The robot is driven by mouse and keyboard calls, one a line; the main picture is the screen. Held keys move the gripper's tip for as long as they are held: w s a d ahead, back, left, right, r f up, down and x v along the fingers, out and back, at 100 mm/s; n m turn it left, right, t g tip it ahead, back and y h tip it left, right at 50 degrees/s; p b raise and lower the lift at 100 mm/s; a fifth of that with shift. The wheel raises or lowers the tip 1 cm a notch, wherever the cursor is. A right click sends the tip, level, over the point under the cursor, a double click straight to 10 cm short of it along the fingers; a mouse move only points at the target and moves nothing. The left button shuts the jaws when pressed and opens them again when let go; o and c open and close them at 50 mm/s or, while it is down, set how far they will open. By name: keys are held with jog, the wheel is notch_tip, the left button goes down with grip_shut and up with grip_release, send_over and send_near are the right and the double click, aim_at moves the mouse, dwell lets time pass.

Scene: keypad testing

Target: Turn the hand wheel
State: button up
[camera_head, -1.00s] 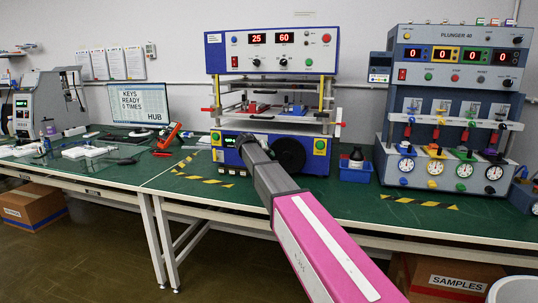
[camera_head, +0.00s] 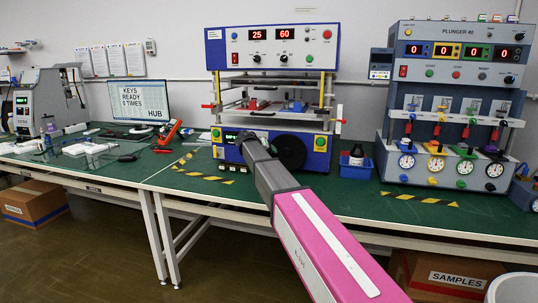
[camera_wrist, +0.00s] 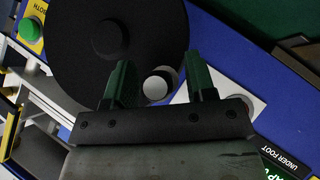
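The black hand wheel (camera_head: 291,152) is a round disc on the lower blue front of the key-testing machine in the middle of the bench. In the wrist view the wheel (camera_wrist: 80,50) fills the upper left, with its raised hub. A knob with a pale round end (camera_wrist: 155,88) stands near its rim. My gripper (camera_wrist: 158,75) is open, with one dark green finger on each side of the knob. Gaps show beside the knob, and contact cannot be told. In the head view my gripper is just left of the wheel, its fingers hidden by my arm.
Green buttons (camera_head: 320,143) flank the wheel on the blue panel. A blue bin (camera_head: 356,167) with a dark bottle stands right of the machine. The plunger tester (camera_head: 450,110) is further right. Striped tape (camera_head: 203,176) marks the green bench top, which is clear in front.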

jog(key=v, duration=1)
jog(key=shift+s+a+r, duration=0.2)
jog(key=shift+s+a, duration=0.05)
